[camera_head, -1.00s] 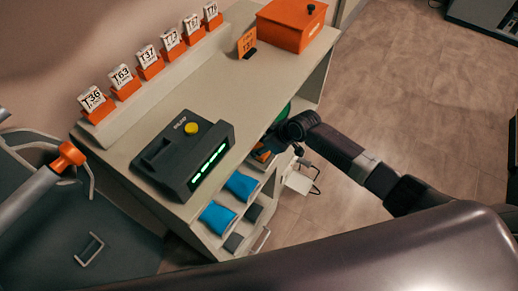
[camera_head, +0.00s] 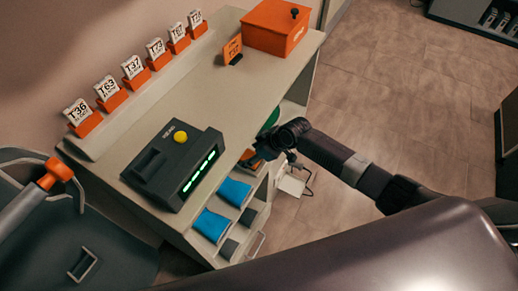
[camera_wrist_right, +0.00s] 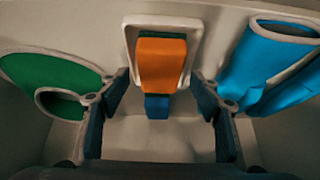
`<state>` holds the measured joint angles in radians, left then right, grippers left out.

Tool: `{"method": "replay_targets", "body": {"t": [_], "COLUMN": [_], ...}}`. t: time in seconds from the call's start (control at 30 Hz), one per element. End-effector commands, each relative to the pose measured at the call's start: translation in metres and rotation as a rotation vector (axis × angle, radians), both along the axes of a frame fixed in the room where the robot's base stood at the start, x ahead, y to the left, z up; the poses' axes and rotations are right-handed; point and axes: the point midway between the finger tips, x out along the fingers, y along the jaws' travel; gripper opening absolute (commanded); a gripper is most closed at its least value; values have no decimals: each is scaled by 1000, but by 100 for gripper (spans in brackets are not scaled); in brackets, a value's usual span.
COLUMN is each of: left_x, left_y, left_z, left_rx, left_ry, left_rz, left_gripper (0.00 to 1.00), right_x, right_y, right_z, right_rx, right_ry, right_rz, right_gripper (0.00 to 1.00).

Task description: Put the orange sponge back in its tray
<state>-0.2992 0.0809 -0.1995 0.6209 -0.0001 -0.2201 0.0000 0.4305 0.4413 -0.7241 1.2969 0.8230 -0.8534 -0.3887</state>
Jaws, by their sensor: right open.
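The orange sponge (camera_wrist_right: 162,62), with a blue lower end, shows in the middle of the right wrist view. Behind it is a small pale-rimmed tray (camera_wrist_right: 190,24); the sponge overlaps it, and I cannot tell how deeply it sits inside. My right gripper (camera_wrist_right: 160,108) is open, its dark fingers to the left and right of the sponge, apart from it. In the head view my right gripper (camera_head: 262,153) is at the shelf under the counter's front edge, beside a bit of orange (camera_head: 247,156).
A green item (camera_wrist_right: 55,75) is left of the sponge and a blue item (camera_wrist_right: 270,65) right of it. Blue items (camera_head: 235,191) lie in bins below the counter (camera_head: 235,95). A black device (camera_head: 172,165) and an orange box (camera_head: 275,28) stand on top.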

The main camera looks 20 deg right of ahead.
Motion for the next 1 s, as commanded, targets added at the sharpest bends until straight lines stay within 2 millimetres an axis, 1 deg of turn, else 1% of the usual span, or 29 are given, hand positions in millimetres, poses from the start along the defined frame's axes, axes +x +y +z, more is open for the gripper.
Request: {"method": "replay_targets", "body": {"t": [0.3,0.5,0.7,1.0], "left_x": [-1,-1,-1,-1], "left_y": [-1,-1,-2,-2], "left_z": [9,11,11,11], "left_rx": [-1,-2,-2,-1], "left_ry": [1,1,1,2], "left_rz": [-1,-1,-1,-1], "left_gripper": [0,0,0,0], "right_x": [-22,-35,-42,-43], "right_y": [-22,-35,-41,-42], "right_z": [49,76,90,91], "right_rx": [-1,-2,0,1], "right_ry": [-3,-2,0,1], "right_rz": [1,0,0,-3], "right_gripper": [58,58,58,58]}}
